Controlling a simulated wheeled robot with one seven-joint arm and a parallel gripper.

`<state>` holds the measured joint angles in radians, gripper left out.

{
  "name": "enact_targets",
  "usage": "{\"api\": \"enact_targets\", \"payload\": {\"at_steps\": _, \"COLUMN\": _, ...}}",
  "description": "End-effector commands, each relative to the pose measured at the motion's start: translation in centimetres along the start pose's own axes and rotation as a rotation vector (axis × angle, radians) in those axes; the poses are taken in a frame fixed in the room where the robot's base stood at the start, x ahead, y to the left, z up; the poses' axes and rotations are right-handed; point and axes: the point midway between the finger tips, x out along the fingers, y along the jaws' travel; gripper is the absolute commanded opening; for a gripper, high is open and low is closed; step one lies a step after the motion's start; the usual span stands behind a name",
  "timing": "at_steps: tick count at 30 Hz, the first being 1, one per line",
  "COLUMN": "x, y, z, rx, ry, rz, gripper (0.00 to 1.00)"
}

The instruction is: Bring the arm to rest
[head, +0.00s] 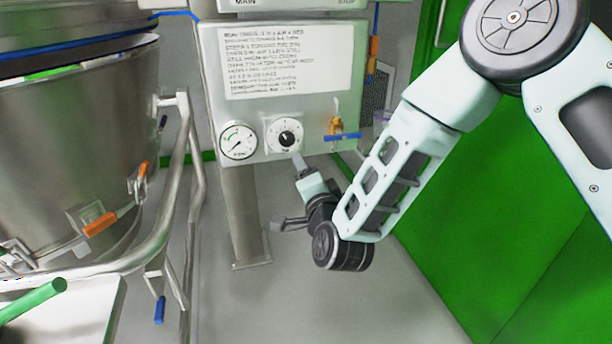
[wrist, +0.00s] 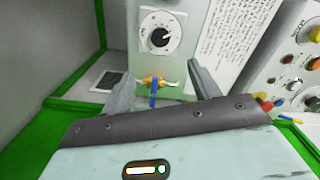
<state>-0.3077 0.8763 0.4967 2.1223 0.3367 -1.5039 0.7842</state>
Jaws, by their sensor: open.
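My gripper (head: 299,162) is in front of the lower part of a grey control panel (head: 350,105), just below a black-and-white dial knob (head: 285,135). In the wrist view my gripper (wrist: 160,70) has its two fingers spread apart, with nothing held between them. The dial knob (wrist: 160,33) shows beyond the fingertips. A brass valve with a blue handle (wrist: 153,84) shows in the gap between the fingers. Whether a finger touches the panel cannot be told. My arm is bent, reaching down from the upper right.
A round pressure gauge (head: 238,141) is left of the knob; the brass valve (head: 337,126) is right of it. A large steel vessel (head: 75,140) and bent steel rails (head: 185,150) stand at left. A green wall (head: 510,200) is at right. The grey floor (head: 330,310) below is clear.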

Motion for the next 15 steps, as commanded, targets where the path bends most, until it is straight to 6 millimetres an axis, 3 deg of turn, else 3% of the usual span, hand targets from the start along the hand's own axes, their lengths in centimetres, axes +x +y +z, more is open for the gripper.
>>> {"api": "enact_targets", "payload": {"at_steps": 8, "x": -0.5, "y": -1.1, "z": 0.9, "rx": -0.062, "ry": -0.094, "rz": 0.037, "gripper": 0.61}}
{"api": "enact_targets", "payload": {"at_steps": 11, "x": -1.8, "y": -2.1, "z": 2.3, "rx": -0.161, "ry": -0.231, "rz": 0.091, "gripper": 0.61}}
{"api": "enact_targets", "payload": {"at_steps": 15, "x": -5.4, "y": -3.0, "z": 3.9, "rx": -0.35, "ry": -0.466, "rz": 0.182, "gripper": 0.61}}
